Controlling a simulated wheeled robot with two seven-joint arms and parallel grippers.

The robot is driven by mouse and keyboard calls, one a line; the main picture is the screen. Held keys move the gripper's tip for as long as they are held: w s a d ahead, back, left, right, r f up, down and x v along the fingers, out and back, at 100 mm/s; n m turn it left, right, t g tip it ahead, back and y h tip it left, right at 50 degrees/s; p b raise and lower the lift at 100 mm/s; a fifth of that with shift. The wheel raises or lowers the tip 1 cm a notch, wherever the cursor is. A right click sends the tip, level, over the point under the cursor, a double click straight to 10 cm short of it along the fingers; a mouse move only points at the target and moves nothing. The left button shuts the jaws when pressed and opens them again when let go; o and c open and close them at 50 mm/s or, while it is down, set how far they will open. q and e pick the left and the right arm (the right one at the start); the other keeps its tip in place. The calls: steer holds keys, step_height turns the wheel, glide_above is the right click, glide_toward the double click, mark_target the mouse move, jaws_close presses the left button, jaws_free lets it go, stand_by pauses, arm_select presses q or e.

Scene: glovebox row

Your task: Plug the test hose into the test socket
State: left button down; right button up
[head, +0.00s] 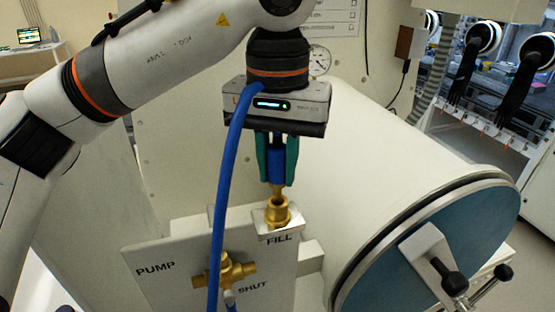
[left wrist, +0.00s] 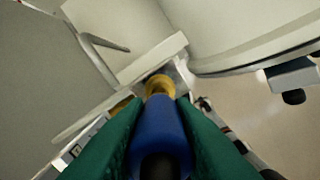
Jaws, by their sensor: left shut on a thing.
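My left gripper (head: 276,165) points down with its green fingers shut on the blue grip of the test hose (head: 276,155). The hose's brass tip (head: 277,190) points down at the brass test socket (head: 277,213), which stands on a pale bracket above the word FILL. The tip looks in line with the socket and meets its mouth in the picture; I cannot tell how deep it sits. In the left wrist view the blue grip (left wrist: 160,130) lies between the green fingers, with brass (left wrist: 158,86) beyond it. My right gripper is not in view.
A brass valve (head: 232,270) sits on the white panel (head: 180,255) marked PUMP and SHUT. The blue hose hangs in front of it. A large white cylinder with a blue round door (head: 430,250) and black-knobbed handle stands close on the right. A gauge (head: 319,60) is behind.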

arm_select(q)
steer(key=shift+f+b, duration=0.3)
steer(key=shift+f, duration=0.2)
